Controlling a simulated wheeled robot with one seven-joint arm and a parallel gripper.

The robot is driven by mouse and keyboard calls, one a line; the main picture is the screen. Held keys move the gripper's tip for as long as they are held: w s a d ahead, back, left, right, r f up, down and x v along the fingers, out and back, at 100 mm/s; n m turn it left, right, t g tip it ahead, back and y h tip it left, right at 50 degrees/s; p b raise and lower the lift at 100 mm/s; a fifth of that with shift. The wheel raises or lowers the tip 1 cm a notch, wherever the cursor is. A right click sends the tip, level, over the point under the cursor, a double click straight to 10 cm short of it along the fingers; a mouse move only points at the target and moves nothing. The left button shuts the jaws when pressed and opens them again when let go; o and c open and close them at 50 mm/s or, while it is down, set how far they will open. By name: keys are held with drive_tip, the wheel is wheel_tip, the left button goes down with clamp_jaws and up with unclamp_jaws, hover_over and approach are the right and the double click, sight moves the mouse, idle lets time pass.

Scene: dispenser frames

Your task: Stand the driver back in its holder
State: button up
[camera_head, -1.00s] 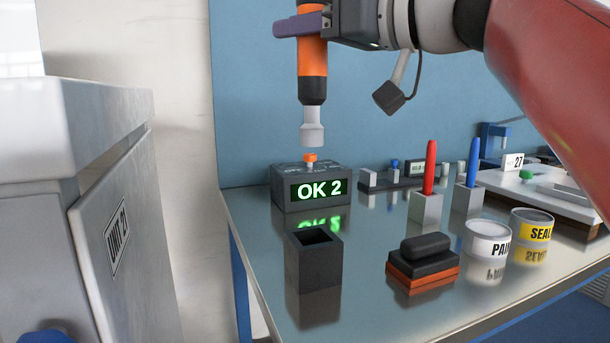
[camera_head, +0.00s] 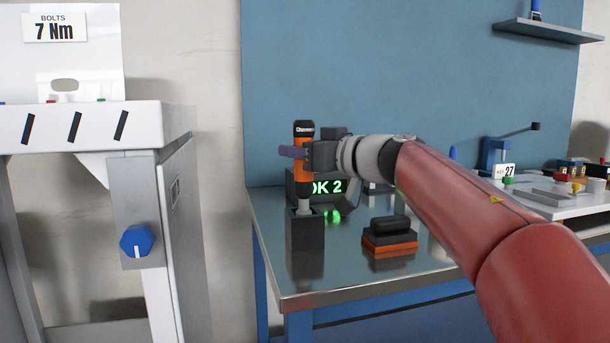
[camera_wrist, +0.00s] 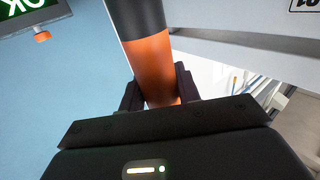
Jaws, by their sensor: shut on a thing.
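The driver (camera_head: 303,174) is an orange and black tool with a grey socket tip, standing upright. My gripper (camera_head: 294,152) is shut on its orange body, which also shows between the fingers in the wrist view (camera_wrist: 157,68). The holder (camera_head: 305,249) is a dark square block with an open top, near the table's left edge. The driver's grey tip is at the holder's opening; its lowest end is hidden, so I cannot tell how deep it reaches.
The box reading "OK 2" (camera_head: 333,187) stands right behind the driver, partly hidden by my arm. A black and orange block (camera_head: 389,240) lies right of the holder. A white bench with a blue knob (camera_head: 136,241) stands left. The table front (camera_head: 345,280) is clear.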

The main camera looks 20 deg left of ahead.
sight(300, 170)
drive_tip(key=shift+f+b, duration=0.35)
drive_tip(key=shift+f, duration=0.3)
drive_tip(key=shift+s+d+f+b, duration=0.1)
drive_tip(key=shift+s+f+b, duration=0.15)
drive_tip(key=shift+b, duration=0.3)
drive_tip(key=f+b, duration=0.1)
drive_tip(key=b, duration=0.1)
drive_tip(key=shift+w+f+b, duration=0.15)
drive_tip(key=shift+f+b, duration=0.15)
drive_tip(key=shift+f, duration=0.1)
drive_tip(key=shift+f, duration=0.1)
drive_tip(key=o, duration=1.2)
drive_tip(key=shift+c, duration=0.2)
